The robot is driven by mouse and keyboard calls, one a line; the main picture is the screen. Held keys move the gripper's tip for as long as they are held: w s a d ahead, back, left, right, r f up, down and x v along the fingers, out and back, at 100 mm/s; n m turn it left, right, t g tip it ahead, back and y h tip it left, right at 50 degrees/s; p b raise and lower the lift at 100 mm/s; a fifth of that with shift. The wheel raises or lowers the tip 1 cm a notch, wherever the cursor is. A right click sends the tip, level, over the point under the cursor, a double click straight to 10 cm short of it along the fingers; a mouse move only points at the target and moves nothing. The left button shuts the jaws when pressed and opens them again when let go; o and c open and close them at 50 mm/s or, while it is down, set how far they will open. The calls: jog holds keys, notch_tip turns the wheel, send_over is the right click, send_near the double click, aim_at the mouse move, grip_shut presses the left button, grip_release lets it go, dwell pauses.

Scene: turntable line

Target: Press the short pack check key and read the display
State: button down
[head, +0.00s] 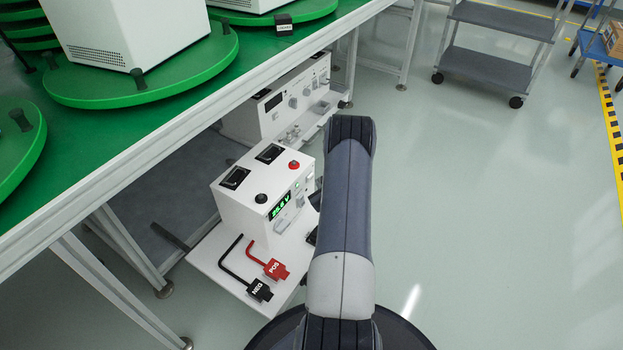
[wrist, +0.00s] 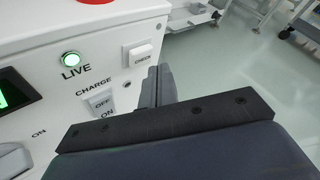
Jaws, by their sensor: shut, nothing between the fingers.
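The CHECK key (wrist: 138,58), a pale rectangular button, sits on the front of a white charger box (head: 245,205). My gripper (wrist: 159,72) is shut and empty, its fingertips close to the lower right of the key in the wrist view. I cannot tell whether they touch the panel. The display (head: 280,206) shows green digits, apparently 25.6 V, too small to be sure. In the wrist view only its edge (wrist: 12,100) shows. The green LIVE lamp (wrist: 70,58) is lit. My arm hides the gripper in the head view.
The CHARGE switch (wrist: 102,102) is below the key. Red POS (head: 277,269) and black NEG (head: 259,290) connectors lie on the white shelf (head: 215,268). The green turntable bench (head: 150,125) overhangs at left. Open floor (head: 470,220) lies right; a grey cart (head: 495,65) stands behind.

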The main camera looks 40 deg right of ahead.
jog(key=shift+w, duration=0.1)
jog(key=shift+w+a+b, duration=0.1)
jog(key=shift+w+b, duration=0.25)
jog(key=shift+b, duration=0.05)
jog(key=shift+w+a+b, duration=0.15)
jog(key=shift+w+b, duration=0.2)
jog(key=shift+w, duration=0.1)
dwell(0.7)
dwell(0.4)
jog(key=shift+s+d, duration=0.25)
jog(key=shift+s, duration=0.6)
jog(key=s, duration=0.2)
jog(key=s+d, duration=0.1)
jog(key=s, duration=0.2)
jog(key=shift+d+b, duration=0.2)
jog(key=shift+b, duration=0.15)
jog(key=shift+w, duration=0.15)
